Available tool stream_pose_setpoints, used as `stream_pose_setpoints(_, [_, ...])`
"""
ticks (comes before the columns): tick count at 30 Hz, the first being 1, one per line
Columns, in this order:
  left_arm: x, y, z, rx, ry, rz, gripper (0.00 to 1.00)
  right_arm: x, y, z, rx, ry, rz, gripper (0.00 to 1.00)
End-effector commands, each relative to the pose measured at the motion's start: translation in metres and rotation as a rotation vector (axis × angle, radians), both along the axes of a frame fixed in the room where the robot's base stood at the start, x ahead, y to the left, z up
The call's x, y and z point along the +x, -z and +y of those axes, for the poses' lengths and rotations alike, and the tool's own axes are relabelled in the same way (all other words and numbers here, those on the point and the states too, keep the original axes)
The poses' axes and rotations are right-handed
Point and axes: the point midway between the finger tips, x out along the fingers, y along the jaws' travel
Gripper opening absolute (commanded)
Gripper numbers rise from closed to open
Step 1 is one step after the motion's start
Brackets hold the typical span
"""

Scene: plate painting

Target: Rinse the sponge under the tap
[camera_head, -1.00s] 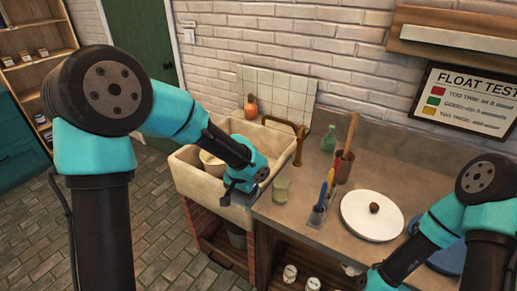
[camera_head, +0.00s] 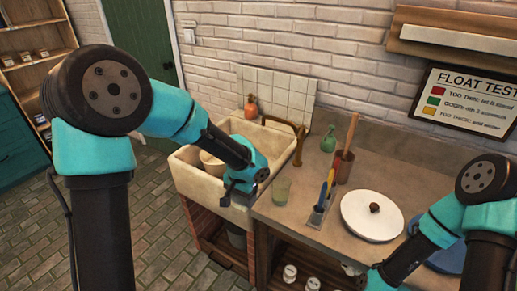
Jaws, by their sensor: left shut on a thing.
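My left gripper (camera_head: 229,191) is over the front right part of the pale stone sink (camera_head: 198,184), low near its rim. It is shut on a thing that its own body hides. I cannot see the sponge. The brass tap (camera_head: 298,152) stands at the sink's right side, its spout reaching left over the basin, behind and right of my left gripper. I cannot tell whether water runs.
A pale bowl (camera_head: 209,163) sits in the sink. An orange bottle (camera_head: 251,107) stands behind the sink.

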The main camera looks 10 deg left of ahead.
Motion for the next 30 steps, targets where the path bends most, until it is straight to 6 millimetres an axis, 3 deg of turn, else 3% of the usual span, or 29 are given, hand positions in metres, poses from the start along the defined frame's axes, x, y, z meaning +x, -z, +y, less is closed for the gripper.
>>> stream_pose_setpoints(18, [-0.001, -0.001, 0.000, 0.000, 0.000, 0.000, 0.49, 0.000, 0.000, 0.000, 0.000, 0.000, 0.000, 0.41])
stream_pose_setpoints(30, [-0.022, -0.019, -0.005, -0.001, 0.000, -0.002, 0.49, 0.000, 0.000, 0.000, 0.000, 0.000, 0.000, 0.41])
